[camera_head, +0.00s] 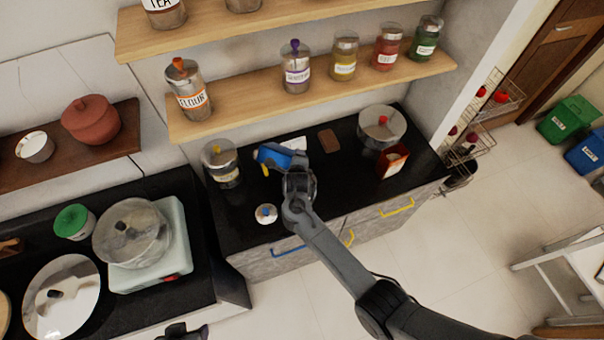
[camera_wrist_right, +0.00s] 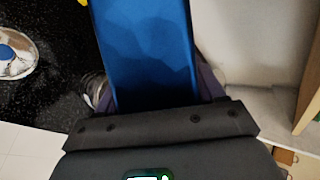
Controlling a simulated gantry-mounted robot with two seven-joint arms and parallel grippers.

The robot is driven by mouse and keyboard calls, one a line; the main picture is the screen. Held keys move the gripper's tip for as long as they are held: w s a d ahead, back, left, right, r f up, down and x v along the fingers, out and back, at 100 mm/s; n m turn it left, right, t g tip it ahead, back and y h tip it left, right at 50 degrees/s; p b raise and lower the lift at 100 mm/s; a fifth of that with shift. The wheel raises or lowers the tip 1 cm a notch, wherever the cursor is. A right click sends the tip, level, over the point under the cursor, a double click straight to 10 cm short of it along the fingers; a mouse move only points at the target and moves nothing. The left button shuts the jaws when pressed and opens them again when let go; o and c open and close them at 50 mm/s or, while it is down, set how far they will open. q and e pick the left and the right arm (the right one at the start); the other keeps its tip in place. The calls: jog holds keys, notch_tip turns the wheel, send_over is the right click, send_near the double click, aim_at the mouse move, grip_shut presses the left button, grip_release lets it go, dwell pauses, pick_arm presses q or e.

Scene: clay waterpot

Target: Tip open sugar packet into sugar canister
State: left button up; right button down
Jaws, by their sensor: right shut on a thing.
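A blue packet (camera_head: 274,156), likely the sugar packet, is tilted over the black counter in the head view. My right gripper (camera_head: 287,170) is shut on it. In the right wrist view the blue packet (camera_wrist_right: 150,50) fills the space ahead of my right gripper (camera_wrist_right: 158,95). Its opening does not show. A glass canister (camera_head: 221,168) with a pale label stands just left of the packet, apart from it. I cannot read the label or tell whether its top is open. A dark part at the bottom edge looks like my left gripper (camera_head: 183,332); its fingers are unclear.
A small white round thing with a blue knob (camera_head: 266,214) lies near the counter's front edge. A steel pot (camera_head: 381,128), a red box (camera_head: 393,162) and a brown slab (camera_head: 329,140) are to the right. A shelf of jars (camera_head: 245,90) overhangs the back. A stove (camera_head: 150,245) stands left.

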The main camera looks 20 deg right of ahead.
jog(key=shift+r+t, duration=0.1)
jog(key=shift+t, duration=0.2)
dwell(0.6)
jog(key=shift+s+y+b, duration=0.1)
jog(key=shift+y+b, duration=0.2)
jog(key=shift+b, duration=0.15)
jog(key=shift+d, duration=0.1)
dwell(0.3)
